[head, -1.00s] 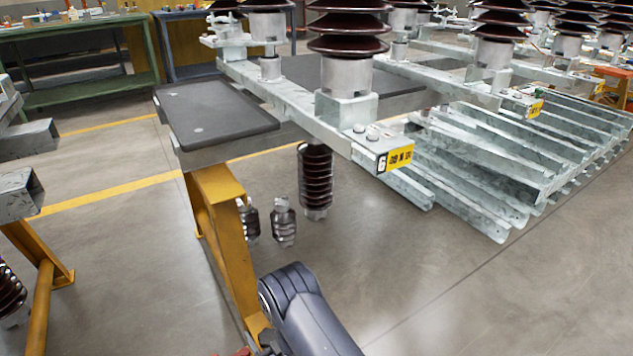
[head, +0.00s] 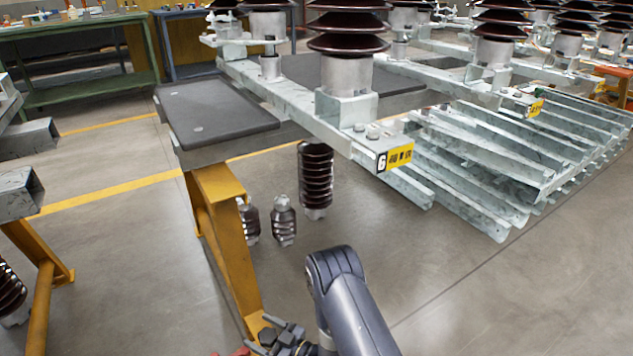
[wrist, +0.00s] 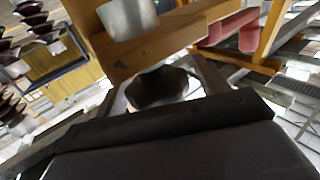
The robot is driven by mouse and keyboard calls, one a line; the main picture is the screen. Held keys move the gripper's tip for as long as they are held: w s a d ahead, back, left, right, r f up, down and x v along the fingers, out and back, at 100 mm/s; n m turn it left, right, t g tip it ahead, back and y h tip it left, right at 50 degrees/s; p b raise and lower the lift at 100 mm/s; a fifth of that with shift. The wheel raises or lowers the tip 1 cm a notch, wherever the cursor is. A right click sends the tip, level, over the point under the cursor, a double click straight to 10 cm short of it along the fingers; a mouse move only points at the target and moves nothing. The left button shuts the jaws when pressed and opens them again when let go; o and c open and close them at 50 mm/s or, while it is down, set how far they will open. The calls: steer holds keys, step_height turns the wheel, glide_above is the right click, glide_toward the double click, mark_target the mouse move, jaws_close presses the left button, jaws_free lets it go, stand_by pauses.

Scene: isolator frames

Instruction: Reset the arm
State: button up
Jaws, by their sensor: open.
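My arm rises from the bottom of the head view, with its grey elbow bent in front of the yellow stand. The dark end parts of my arm show low beside the stand's foot, partly cut off by the frame. In the wrist view my gripper (wrist: 158,85) is open, its two dark fingers spread apart. A dark rounded shape shows between them; I cannot tell whether it is part of my gripper or something behind it. I see nothing held.
A yellow stand (head: 222,230) carries a dark grey top (head: 215,112) close to my arm. A galvanized beam (head: 290,98) with brown insulators (head: 348,22) overhangs the floor. Stacked steel channels (head: 480,165) lie right. Small insulators (head: 284,220) sit behind the stand. Floor at right front is clear.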

steer(key=shift+n+g+y, duration=0.5)
steer(key=shift+n+g, duration=0.2)
steer(key=shift+g, duration=0.3)
steer(key=shift+p+v, duration=0.4)
steer(key=shift+v, duration=0.75)
